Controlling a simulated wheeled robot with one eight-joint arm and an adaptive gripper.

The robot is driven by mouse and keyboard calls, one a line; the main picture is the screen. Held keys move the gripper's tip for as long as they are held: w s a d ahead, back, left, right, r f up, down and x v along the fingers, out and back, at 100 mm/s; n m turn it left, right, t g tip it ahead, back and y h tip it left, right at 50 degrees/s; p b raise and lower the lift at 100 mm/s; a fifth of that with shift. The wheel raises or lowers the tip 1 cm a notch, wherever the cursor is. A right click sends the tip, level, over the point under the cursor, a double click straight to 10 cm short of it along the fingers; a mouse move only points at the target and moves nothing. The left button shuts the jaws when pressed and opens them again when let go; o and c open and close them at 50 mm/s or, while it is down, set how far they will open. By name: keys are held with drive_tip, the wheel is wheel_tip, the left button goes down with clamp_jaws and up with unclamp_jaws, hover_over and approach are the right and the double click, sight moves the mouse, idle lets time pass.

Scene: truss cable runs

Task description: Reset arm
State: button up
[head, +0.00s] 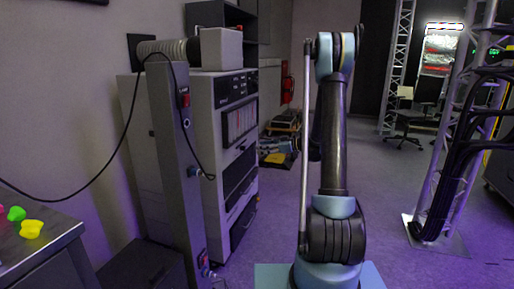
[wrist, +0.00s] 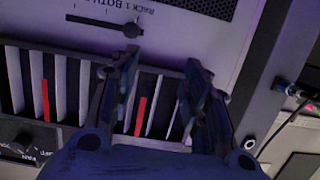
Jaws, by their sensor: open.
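My gripper (wrist: 160,68) shows in the wrist view with its two dark fingers apart and nothing between them. It faces a rack panel (wrist: 190,40) with a slotted section of pale dividers and red strips; the distance to the panel is hard to tell. In the head view my arm stands upright in the middle, and the gripper cannot be made out there. A black cable (head: 108,165) hangs in a loop from a grey post (head: 170,150) down to the left table. A red-marked box (head: 184,97) sits on the post.
A grey rack cabinet (head: 208,150) stands left of my arm. A table (head: 62,245) with yellow, green and pink pieces is at the lower left. A truss (head: 461,120) with black cables (head: 455,165) stands at the right. Floor between arm and truss is clear.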

drive_tip(key=s+d+r+m+g+h, duration=0.1)
drive_tip(key=s+r+m+h, duration=0.2)
drive_tip(key=s, duration=0.8)
drive_tip(key=s+d+r+m+g+h, duration=0.15)
drive_tip(key=s+m+h, duration=0.25)
drive_tip(key=s, duration=0.8)
drive_tip(key=s+d+f+m+h, duration=0.3)
drive_tip(key=s+d, duration=0.3)
drive_tip(key=s, duration=0.5)
drive_tip(key=s+d+f+m+h, duration=0.4)
drive_tip(key=s+d+f, duration=0.1)
drive_tip(key=s, duration=0.7)
drive_tip(key=shift+d+f+h, duration=0.15)
drive_tip(key=shift+d+h, duration=0.25)
drive_tip(key=shift+d, duration=0.5)
drive_tip(key=shift+s, duration=0.1)
drive_tip(key=shift+w+f, duration=0.2)
drive_tip(key=shift+w, duration=0.25)
